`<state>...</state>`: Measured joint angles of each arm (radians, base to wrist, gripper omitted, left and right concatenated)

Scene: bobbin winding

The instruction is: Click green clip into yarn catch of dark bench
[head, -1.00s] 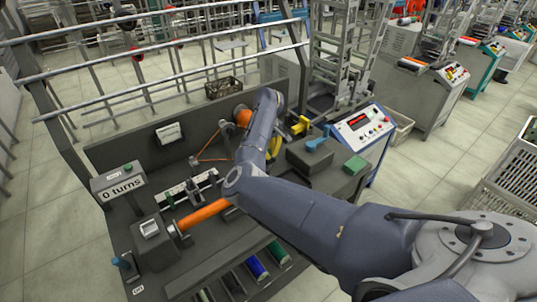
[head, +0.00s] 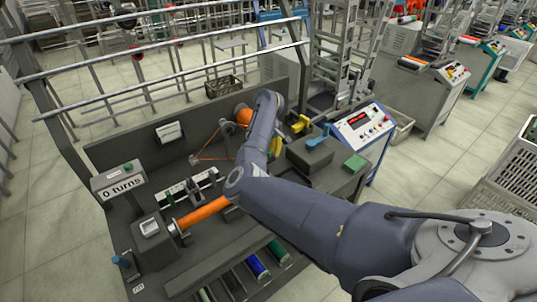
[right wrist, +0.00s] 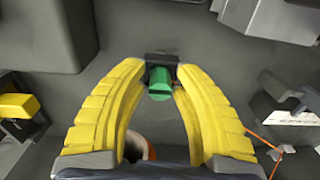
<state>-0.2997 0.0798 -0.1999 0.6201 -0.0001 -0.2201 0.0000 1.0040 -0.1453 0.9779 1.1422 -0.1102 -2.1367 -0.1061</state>
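The green clip (right wrist: 159,84) shows in the right wrist view, between the tips of the yellow fingers of my right gripper (right wrist: 161,75). The fingertips are close together, at its two sides. A small dark block (right wrist: 161,60) lies right at the clip's far end; it looks like the yarn catch, but I cannot tell whether the clip is seated in it. In the head view my right arm hides the clip, and only a bit of yellow finger (head: 276,146) shows beside the arm. My left gripper is not in view.
The dark bench (head: 120,215) carries an orange bobbin (head: 203,214), a "0 turns" display (head: 121,188), and orange yarn (head: 212,159) behind. A dark block with a blue handle (head: 318,138) and a green button (head: 355,162) stand right of the arm. A control panel (head: 362,123) is beyond.

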